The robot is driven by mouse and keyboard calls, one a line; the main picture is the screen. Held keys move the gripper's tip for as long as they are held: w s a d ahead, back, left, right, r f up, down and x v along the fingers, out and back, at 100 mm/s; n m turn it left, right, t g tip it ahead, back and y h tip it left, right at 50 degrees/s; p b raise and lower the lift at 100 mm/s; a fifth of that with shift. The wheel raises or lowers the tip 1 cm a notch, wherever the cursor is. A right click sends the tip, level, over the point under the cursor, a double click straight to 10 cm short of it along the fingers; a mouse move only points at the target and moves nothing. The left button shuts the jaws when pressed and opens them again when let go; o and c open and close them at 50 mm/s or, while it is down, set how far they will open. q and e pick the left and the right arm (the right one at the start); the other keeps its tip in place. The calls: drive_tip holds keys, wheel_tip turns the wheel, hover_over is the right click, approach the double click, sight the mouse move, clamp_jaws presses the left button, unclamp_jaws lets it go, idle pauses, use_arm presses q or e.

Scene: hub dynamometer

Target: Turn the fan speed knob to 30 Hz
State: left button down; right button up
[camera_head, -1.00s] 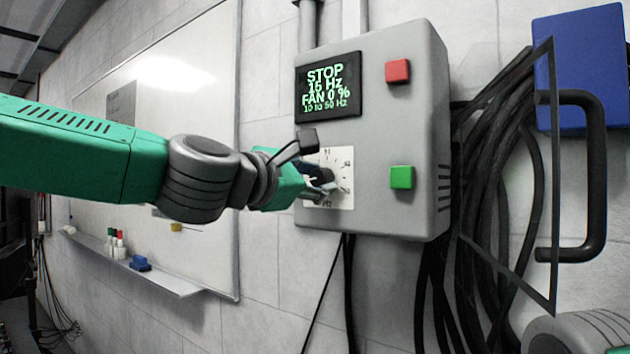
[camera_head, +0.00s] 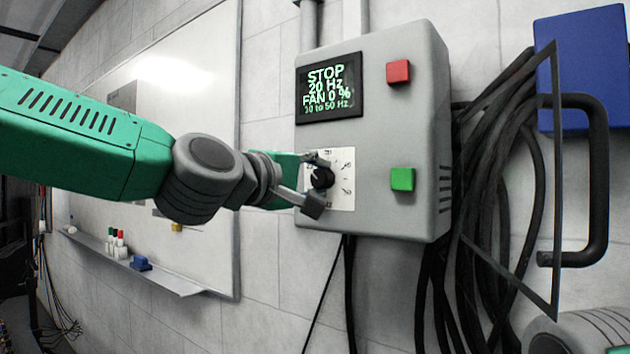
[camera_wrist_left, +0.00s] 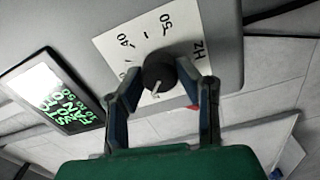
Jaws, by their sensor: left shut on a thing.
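The black fan speed knob (camera_head: 322,177) sits on a white dial plate (camera_head: 343,186) on the front of a grey control box (camera_head: 376,130). My left gripper (camera_head: 312,172) reaches it from the left and is shut on it. The left wrist view shows the knob (camera_wrist_left: 160,72) between the two fingers, with the dial marks 40, 50 and Hz around it. The display (camera_head: 328,87) reads STOP, 20 Hz, FAN 0 %, 10 to 50 Hz. My right gripper is not in view.
A red button (camera_head: 398,71) and a green button (camera_head: 402,178) stand out right of the display and dial. Black cables (camera_head: 490,190) hang right of the box, near a blue box (camera_head: 585,65). A whiteboard (camera_head: 190,120) with a marker tray (camera_head: 150,267) is at left.

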use_arm(q)
drive_tip(key=m, duration=0.5)
drive_tip(key=shift+d+f, duration=0.1)
drive_tip(key=shift+f, duration=0.1)
drive_tip(key=shift+f+m, duration=0.2)
drive_tip(key=shift+m, duration=1.8)
drive_tip(key=shift+f, duration=0.1)
drive_tip(key=c, duration=1.3)
unclamp_jaws()
drive_tip(key=shift+s, duration=0.1)
drive_tip(key=shift+o, duration=0.6)
drive_tip(key=shift+w+d+r, duration=0.1)
drive_tip(key=shift+w+r, duration=0.1)
drive_tip(key=shift+s+r, duration=0.15)
drive_tip(key=shift+s, duration=0.15)
drive_tip(key=v, duration=1.1)
drive_tip(key=shift+a, duration=0.4)
drive_tip(key=shift+d, duration=0.15)
